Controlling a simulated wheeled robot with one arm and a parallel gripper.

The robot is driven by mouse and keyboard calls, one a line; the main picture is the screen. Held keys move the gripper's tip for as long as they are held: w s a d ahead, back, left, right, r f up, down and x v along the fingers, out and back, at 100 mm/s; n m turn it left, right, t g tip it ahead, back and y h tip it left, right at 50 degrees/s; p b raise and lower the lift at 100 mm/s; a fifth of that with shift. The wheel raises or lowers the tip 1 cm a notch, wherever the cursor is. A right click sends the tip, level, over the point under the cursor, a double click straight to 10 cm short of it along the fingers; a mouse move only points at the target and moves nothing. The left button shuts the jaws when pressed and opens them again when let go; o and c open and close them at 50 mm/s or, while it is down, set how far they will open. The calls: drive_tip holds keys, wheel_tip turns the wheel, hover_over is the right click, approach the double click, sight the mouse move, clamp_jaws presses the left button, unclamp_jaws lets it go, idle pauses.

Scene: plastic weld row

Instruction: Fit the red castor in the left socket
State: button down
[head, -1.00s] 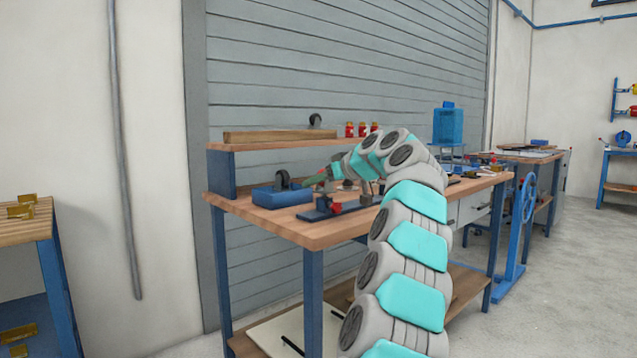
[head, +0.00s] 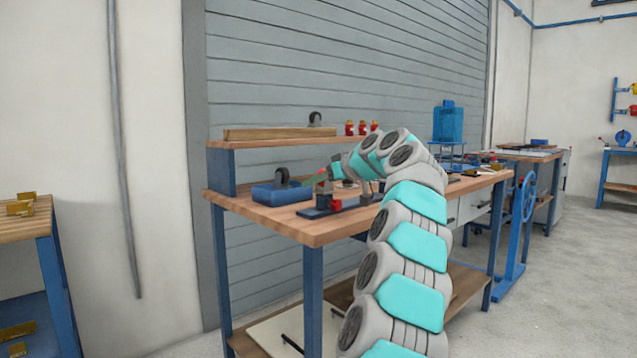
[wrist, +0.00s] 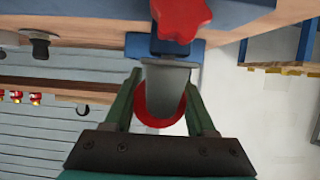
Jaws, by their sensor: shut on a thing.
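My gripper (wrist: 165,112) is shut on the red castor, its green fingers on either side. In the wrist view the castor (wrist: 158,122) shows a curved red wheel rim and a grey body. The far end of its grey body meets a blue block (wrist: 165,46) on the fixture; I cannot tell whether it is seated. A red star knob (wrist: 181,18) sits beside that block. In the head view my gripper (head: 323,179) is over the left end of the dark blue fixture (head: 350,205). The sockets are hidden.
A raised shelf (head: 270,144) at the back carries a wooden beam (head: 280,133), another black castor (head: 315,118) and several red items (head: 362,128).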

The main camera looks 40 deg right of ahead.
unclamp_jaws()
idle(0.5)
wheel_tip(320, 180, up, 7)
drive_tip(key=p, duration=0.6)
idle(0.3)
idle(0.5)
